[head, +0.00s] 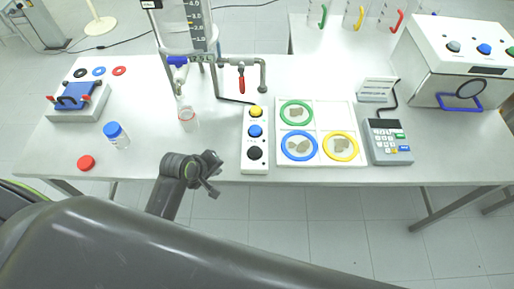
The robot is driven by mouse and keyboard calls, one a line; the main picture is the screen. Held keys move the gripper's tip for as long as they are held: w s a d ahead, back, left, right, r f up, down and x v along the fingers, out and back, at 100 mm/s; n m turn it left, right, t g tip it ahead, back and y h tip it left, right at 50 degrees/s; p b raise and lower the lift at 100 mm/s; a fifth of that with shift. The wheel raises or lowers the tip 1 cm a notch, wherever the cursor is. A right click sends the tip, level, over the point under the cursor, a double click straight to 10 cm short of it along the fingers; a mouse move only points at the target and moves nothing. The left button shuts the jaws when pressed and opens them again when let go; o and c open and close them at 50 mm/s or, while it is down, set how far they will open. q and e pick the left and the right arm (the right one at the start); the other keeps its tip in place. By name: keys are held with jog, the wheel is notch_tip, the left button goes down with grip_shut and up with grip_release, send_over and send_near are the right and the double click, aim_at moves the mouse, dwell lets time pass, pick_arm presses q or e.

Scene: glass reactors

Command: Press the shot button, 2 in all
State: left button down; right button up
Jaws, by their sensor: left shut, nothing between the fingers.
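A white button box (256,168) stands near the table's front edge. It has a yellow button (256,112) at the back, a blue button (255,131) in the middle and a black button (255,153) at the front. Small labels sit by the buttons, too small to read, so I cannot tell which is the shot button. My left gripper (213,175) is shut and empty, at the table's front edge, left of the box and apart from it. My right gripper is not in view.
A glass reactor (188,30) with a blue valve stands behind. A small beaker (188,121) and a blue-capped bottle (117,136) stand to the left. A tray (318,110) with coloured rings and a keypad device (388,142) lie right of the box.

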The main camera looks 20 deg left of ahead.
pick_arm(q)
jog(key=w+d+r+n+t+h+p, duration=0.1)
jog(key=w+d+r+n+h, duration=0.2)
jog(key=w+d+r+n, duration=0.5)
jog(key=w+r, duration=0.2)
jog(key=w, duration=0.1)
jog(key=shift+r+t+h, duration=0.3)
jog(key=shift+r+h, duration=0.05)
jog(key=shift+h, duration=0.05)
jog(key=shift+f, duration=0.15)
jog(key=b, duration=0.8)
send_over(251, 152)
notch_tip(251, 152, down, 7)
jog(key=shift+f, duration=0.8)
jog(key=shift+f, duration=0.15)
dwell(0.5)
